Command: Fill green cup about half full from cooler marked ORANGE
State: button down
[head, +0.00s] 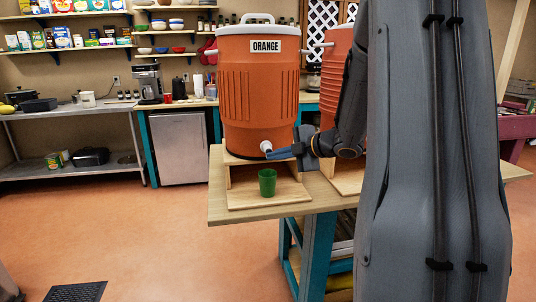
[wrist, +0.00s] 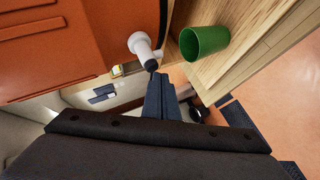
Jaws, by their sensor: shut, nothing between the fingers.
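The orange cooler (head: 260,100) with a white lid and the label ORANGE (head: 265,45) stands on a wooden stand on the table. Its white spigot (head: 266,147) is low on its front; the spigot also shows in the wrist view (wrist: 143,45). The green cup (head: 267,183) stands upright on the stand's lower board, below the spigot; it also shows in the wrist view (wrist: 204,42). Its contents cannot be seen. My gripper (head: 272,154) is shut and empty, its fingertips at the spigot; in the wrist view the fingertips (wrist: 158,78) are close to the spigot's dark tip. Contact cannot be told.
A second orange cooler (head: 335,60) stands to the right, partly hidden by my arm. The wooden stand (head: 268,194) sits near the left end of the table (head: 222,208). Shelves and a counter with a coffee maker (head: 148,83) are behind.

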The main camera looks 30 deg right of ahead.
jog(key=shift+w+d, duration=0.15)
jog(key=shift+w, duration=0.35)
dwell(2.2)
dwell(1.4)
jog(key=shift+s+a+p, duration=0.25)
jog(key=shift+s+p, duration=0.1)
jog(key=shift+s, duration=0.55)
jog(key=shift+s, duration=0.1)
jog(key=s, duration=0.2)
jog(key=s+a+p, duration=0.1)
jog(key=s, duration=0.1)
jog(key=shift+s+a, duration=0.2)
jog(key=shift+s, duration=0.1)
